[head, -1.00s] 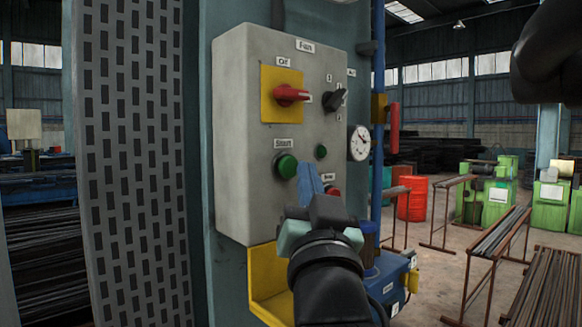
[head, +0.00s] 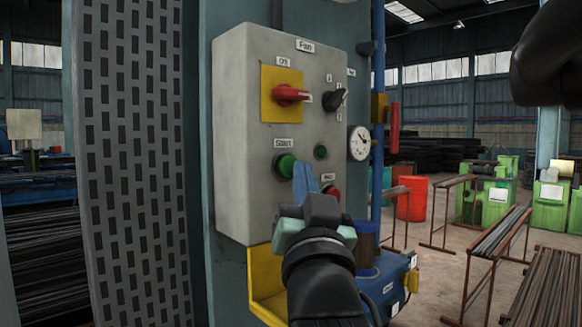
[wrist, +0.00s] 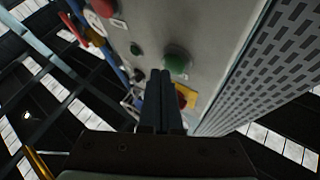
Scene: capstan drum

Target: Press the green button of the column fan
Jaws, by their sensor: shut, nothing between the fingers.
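The fan's grey control box (head: 240,130) is mounted on the column. Its green button (head: 286,165), under a label that seems to read Start, sits at the lower left of the front. My gripper (head: 305,183) is shut and empty, its blue fingers pointing up just right of and below the green button. In the head view the fingertips overlap the button's right edge; I cannot tell whether they touch it. In the wrist view the green button (wrist: 177,61) lies just beyond and slightly right of my fingertips (wrist: 160,78).
A red rotary switch (head: 290,93) on a yellow plate is above. A black selector (head: 334,99), a small dark green lamp (head: 320,152) and a red button (head: 331,191) are to the right, the red one close to my fingers. A yellow bracket (head: 262,285) is below.

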